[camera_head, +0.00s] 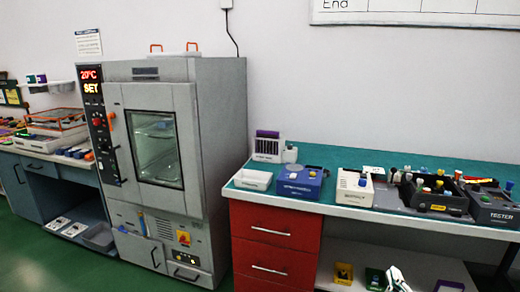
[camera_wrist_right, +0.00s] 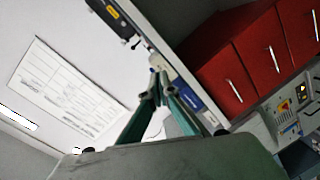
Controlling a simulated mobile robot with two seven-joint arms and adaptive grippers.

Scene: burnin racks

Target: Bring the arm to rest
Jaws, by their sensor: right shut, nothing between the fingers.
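The view there is strongly tilted, with the bench and the red drawers beyond the fingers. My left gripper is in neither view.
A grey oven (camera_head: 165,150) with a glass door stands left of centre. Right of it is a green-topped bench (camera_head: 335,158) with red drawers (camera_head: 272,240), a blue box (camera_head: 299,182) and a dark tester (camera_head: 495,208). Small coloured bins (camera_head: 343,273) sit on the lower shelf.

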